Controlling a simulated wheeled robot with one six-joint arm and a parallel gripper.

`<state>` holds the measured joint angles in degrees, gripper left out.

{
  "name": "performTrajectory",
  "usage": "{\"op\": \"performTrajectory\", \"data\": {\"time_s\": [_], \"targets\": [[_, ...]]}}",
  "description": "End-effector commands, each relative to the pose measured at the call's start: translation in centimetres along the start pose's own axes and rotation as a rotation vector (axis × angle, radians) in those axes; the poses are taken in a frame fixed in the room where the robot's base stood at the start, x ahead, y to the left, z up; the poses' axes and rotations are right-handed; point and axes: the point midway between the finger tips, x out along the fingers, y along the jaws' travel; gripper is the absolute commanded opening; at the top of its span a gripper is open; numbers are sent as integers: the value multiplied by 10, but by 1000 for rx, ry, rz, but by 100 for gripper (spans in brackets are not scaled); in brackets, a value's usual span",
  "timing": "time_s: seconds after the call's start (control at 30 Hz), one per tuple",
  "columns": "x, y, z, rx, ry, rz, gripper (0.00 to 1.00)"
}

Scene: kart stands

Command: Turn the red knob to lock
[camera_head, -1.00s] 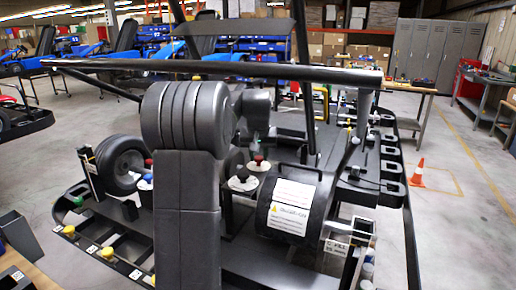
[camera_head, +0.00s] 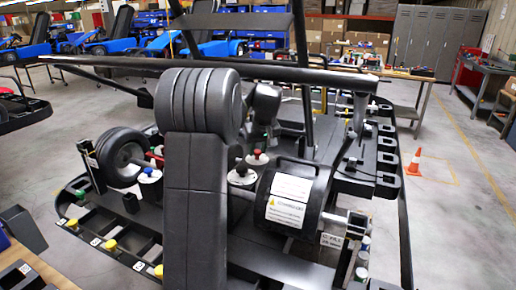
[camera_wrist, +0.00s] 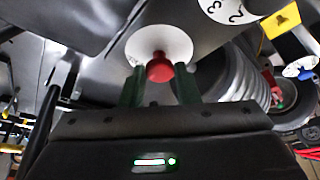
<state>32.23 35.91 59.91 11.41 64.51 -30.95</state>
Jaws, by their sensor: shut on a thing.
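The red knob (camera_wrist: 158,68) sits on a round white plate (camera_wrist: 175,42) in the wrist view. My gripper (camera_wrist: 158,85) has one green finger on each side of the knob and is shut on it. In the head view, a small red-topped knob (camera_head: 257,156) stands on a white disc behind my arm; I cannot tell surely that it is the same one. The knob's lock marking cannot be read.
A black drum (camera_head: 290,200) with white labels, a tyre (camera_head: 121,157) and a long black bar (camera_head: 290,73) crowd the kart. An orange cone (camera_head: 413,161) stands on open floor.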

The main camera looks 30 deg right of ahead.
Motion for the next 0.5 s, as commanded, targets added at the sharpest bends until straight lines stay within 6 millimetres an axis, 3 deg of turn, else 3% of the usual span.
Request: {"op": "performTrajectory", "data": {"time_s": [0.17,0.2,0.3,0.5], "targets": [[-1,0,-1,0,3,2,6],[-1,0,-1,1,3,2,33],[-1,0,-1,1,2,2,50],[0,0,0,1,1,1,50]]}}
